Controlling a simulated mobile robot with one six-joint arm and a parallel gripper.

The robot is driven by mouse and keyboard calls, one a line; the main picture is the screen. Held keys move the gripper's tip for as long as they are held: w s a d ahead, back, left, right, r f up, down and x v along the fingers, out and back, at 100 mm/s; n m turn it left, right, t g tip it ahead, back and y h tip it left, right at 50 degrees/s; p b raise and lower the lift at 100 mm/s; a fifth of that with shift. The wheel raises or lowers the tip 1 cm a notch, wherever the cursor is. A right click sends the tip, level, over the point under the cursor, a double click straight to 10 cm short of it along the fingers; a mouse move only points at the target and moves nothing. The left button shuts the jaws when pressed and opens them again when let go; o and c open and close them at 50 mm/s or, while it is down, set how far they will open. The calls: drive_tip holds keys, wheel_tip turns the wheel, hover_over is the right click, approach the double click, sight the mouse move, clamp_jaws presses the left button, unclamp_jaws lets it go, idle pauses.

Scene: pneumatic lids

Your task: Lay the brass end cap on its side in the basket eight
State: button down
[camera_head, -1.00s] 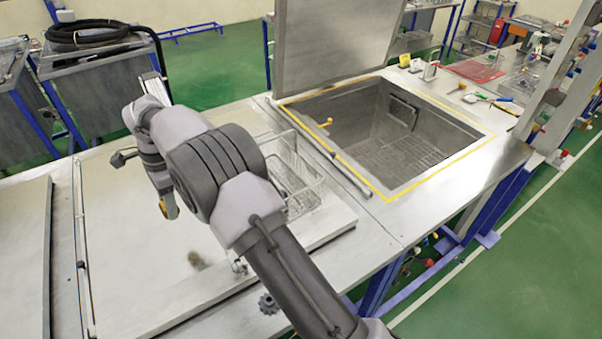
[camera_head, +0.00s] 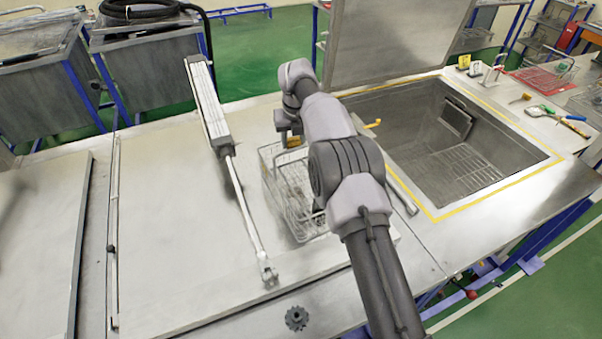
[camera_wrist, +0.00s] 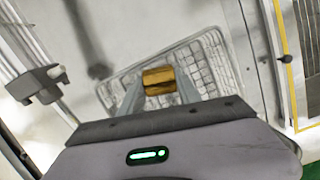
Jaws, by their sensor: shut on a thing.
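My gripper (camera_wrist: 160,92) is shut on the brass end cap (camera_wrist: 158,80), a short gold cylinder held between the two fingertips in the wrist view. Beyond and below the cap in that view is the wire basket (camera_wrist: 222,62). In the head view the wire basket (camera_head: 283,205) stands on the steel bench top, partly hidden by my arm. My gripper (camera_head: 290,140) is over the back part of the basket there, with a small bit of brass at its tip. The basket's number cannot be read.
A pneumatic cylinder with its rod (camera_head: 236,190) leans across the bench left of the basket. An open tank (camera_head: 440,140) with a raised lid (camera_head: 385,45) lies to the right. A dark gear (camera_head: 297,318) lies near the front edge.

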sight(294, 167)
wheel_tip(294, 167, down, 8)
drive_tip(key=shift+f+b, duration=0.25)
drive_tip(key=shift+b, duration=0.15)
drive_tip(key=shift+f, duration=0.1)
drive_tip(key=shift+f, duration=0.15)
drive_tip(key=c, duration=0.8)
unclamp_jaws()
drive_tip(key=shift+c, duration=0.2)
